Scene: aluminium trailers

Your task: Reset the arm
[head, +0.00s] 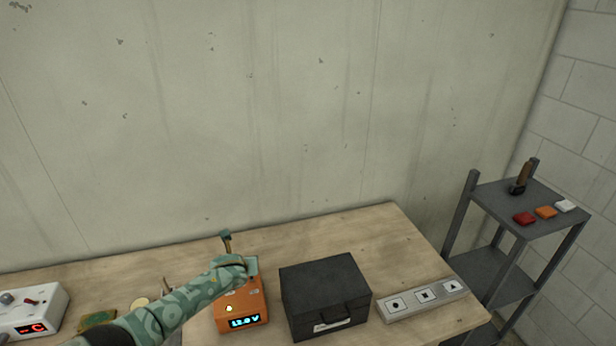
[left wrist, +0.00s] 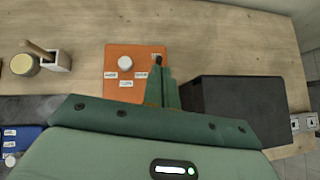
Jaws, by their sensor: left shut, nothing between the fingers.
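My left arm, in a green patterned sleeve, reaches in from the left over the wooden table. Its gripper (head: 240,262) is over the back part of an orange box (head: 240,310) with a lit blue display reading about 12.0 V. In the left wrist view the closed fingers (left wrist: 160,88) stand together in front of the orange box (left wrist: 122,58), with nothing visible between them. A white knob (left wrist: 125,64) and small labels show on the box. I cannot tell whether the fingertips touch it. My right gripper is not in view.
A black box (head: 325,290) stands right of the orange box, then a grey three-symbol panel (head: 423,301). A white device (head: 32,312) with a red display is at left. A holder (left wrist: 58,62) with a stick is left of the orange box. A grey shelf (head: 545,195) stands right.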

